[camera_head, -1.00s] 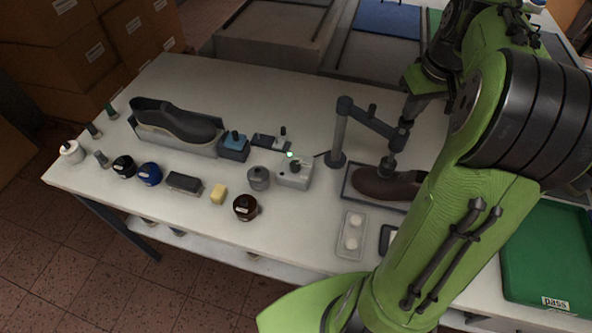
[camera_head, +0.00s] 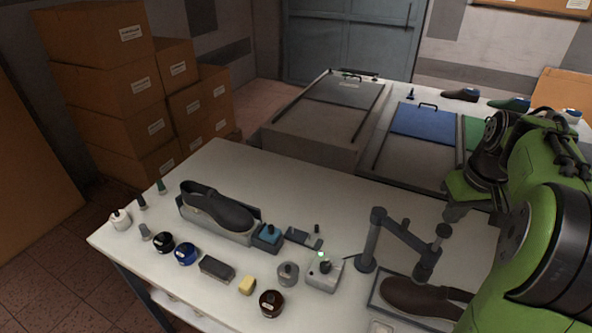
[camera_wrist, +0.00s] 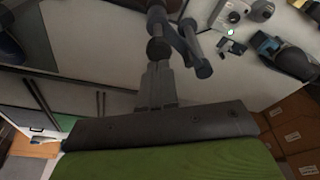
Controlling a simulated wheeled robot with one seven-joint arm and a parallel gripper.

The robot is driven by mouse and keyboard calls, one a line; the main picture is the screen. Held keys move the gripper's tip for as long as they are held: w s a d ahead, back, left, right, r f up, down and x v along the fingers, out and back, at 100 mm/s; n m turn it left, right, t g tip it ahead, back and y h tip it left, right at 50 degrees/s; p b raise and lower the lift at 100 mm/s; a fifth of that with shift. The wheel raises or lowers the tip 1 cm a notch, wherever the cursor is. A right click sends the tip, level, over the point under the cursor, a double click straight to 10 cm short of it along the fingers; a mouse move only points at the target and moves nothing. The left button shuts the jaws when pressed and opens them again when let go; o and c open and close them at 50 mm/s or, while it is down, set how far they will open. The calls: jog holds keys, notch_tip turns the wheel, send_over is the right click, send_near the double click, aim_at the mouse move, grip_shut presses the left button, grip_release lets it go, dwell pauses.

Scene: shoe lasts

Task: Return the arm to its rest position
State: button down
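My green arm (camera_head: 530,240) reaches in from the right side of the head view. The stand (camera_wrist: 160,40) appears just beyond the fingertips there. A dark brown shoe or last (camera_head: 415,296) lies on a tray under the stand's arm, partly hidden by my arm.
The white bench (camera_head: 330,190) holds a black shoe last (camera_head: 215,207) in a cradle, a blue-topped block (camera_head: 268,234), a grey device with a green light (camera_head: 325,272), and several jars, including a brown one (camera_head: 271,303). Cases with a blue panel (camera_head: 425,122) stand behind. Cartons (camera_head: 115,90) are stacked left.

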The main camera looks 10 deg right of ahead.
jog(key=s+a+r, duration=0.2)
jog(key=a+r, duration=0.1)
jog(key=a, duration=0.7)
jog(key=s+a+f+t, duration=0.3)
jog(key=s+a, duration=1)
jog(key=s, duration=0.1)
jog(key=shift+n, duration=0.4)
